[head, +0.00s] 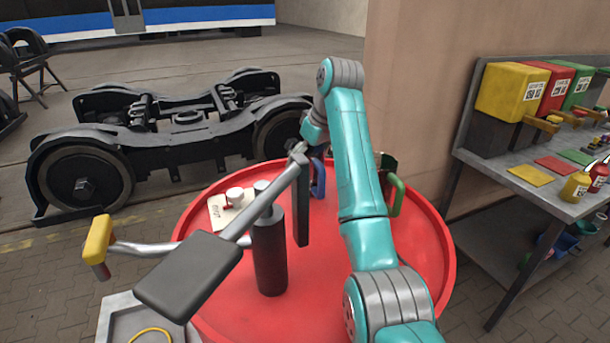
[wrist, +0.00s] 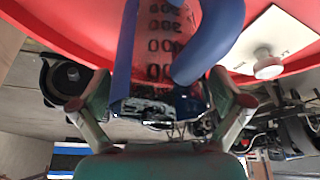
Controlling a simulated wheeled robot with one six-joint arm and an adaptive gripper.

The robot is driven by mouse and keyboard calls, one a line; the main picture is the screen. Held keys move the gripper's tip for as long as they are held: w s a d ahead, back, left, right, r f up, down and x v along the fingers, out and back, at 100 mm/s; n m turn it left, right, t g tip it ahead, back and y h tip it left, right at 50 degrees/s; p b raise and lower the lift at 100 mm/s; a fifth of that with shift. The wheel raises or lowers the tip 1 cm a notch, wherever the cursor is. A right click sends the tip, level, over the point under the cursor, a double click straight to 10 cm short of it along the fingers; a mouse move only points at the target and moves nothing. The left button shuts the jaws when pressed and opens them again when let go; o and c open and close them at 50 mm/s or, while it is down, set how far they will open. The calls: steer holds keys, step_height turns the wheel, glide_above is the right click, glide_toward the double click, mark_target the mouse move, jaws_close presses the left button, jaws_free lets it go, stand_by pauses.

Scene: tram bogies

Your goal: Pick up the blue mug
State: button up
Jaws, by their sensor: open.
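The blue mug (head: 318,178) stands on the round red table (head: 425,235) in the head view. Only its blue handle side shows there, partly hidden behind a dark upright part and my arm. In the wrist view the mug (wrist: 212,45) is large and close, with its thick blue handle to the right and dark marks on its reddish, shiny side. My gripper (wrist: 158,103) is open, with one finger on each side of the mug's near end. I cannot tell whether the fingers touch it. In the head view my gripper is mostly hidden.
A green-handled mug (head: 397,194) stands right of my arm. A white card with a small knobbed object (head: 235,198) lies left of the blue mug. A black cylinder (head: 270,255) and grey bar stand in front. A workbench (head: 560,190) with coloured bins is at right.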

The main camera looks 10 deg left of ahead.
steer(key=shift+w+f, duration=0.15)
steer(key=shift+f, duration=0.3)
steer(key=c, duration=1.1)
steer(key=shift+r, duration=0.1)
